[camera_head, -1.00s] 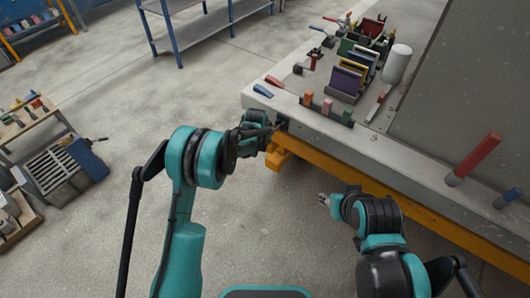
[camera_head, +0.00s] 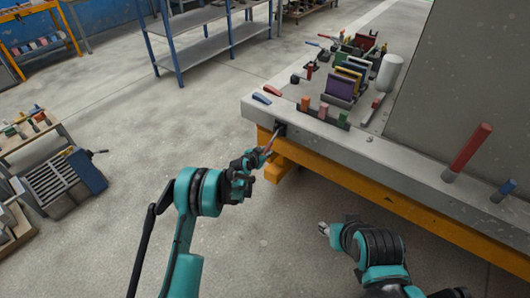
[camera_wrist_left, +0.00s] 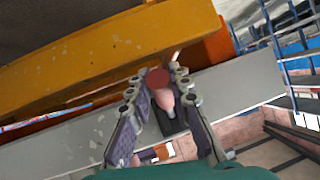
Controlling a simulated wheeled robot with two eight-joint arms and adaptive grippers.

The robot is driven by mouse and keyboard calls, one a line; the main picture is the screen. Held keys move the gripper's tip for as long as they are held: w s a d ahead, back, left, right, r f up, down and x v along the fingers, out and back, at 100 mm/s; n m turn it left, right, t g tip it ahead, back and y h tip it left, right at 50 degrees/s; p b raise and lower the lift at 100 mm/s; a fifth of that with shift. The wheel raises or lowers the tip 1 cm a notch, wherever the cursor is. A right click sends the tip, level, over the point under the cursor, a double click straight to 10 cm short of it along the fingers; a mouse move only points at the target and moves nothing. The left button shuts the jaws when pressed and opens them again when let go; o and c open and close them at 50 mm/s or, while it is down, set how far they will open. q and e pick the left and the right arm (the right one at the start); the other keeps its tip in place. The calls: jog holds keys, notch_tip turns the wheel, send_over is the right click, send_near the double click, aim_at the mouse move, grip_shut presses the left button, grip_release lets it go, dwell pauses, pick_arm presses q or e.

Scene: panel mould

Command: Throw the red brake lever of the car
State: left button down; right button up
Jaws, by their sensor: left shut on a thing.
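A red lever (camera_head: 269,143) with a dark shaft sticks out from a dark slot in the end face of the grey-topped car. My left gripper (camera_head: 260,155) is shut on its handle, just outside the car's near left corner. In the left wrist view the lever's round dark red end (camera_wrist_left: 157,78) and pinkish grip sit between the two fingers, which hide part of it. My right gripper (camera_head: 323,229) is low at the centre right, beside the car and away from the lever. Its fingers are too small to judge.
The car's grey top (camera_head: 375,150) carries coloured plates, small levers, a white cylinder (camera_head: 388,72) and a tall red handle (camera_head: 468,150). An orange beam (camera_head: 400,213) runs under it. A workbench (camera_head: 35,140) and grey crate (camera_head: 58,183) stand left. Floor between is clear.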

pick_arm(q)
jog(key=shift+f, duration=0.1)
dwell(0.3)
jog(key=c, duration=1.4)
grip_release()
jog(key=shift+o, duration=0.2)
jog(key=v, duration=1.2)
